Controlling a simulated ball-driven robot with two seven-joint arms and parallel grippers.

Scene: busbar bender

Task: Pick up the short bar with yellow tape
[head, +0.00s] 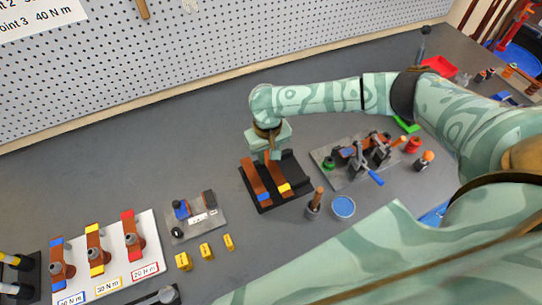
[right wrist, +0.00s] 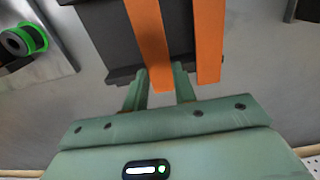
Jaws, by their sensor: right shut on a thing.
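The copper-orange bar with yellow tape (head: 275,173) lies in a black rack (head: 293,168), on the rack's right side in the head view. A similar bar with blue tape (head: 252,177) lies to its left. My right gripper (head: 272,155) is at the far end of the yellow-taped bar. In the right wrist view, the gripper's fingers (right wrist: 160,90) are shut on the end of this bar (right wrist: 148,40); the blue-taped bar (right wrist: 210,40) is beside it, outside the fingers. The tape is out of sight in that view. My left gripper is not in view.
A metal bending tool (head: 365,160) stands right of the rack. A wooden-handled tool (head: 315,200) and a blue round lid (head: 343,207) are in front. Small yellow blocks (head: 206,250) and a white board (head: 148,243) with bars are at left. The back-left tabletop is clear.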

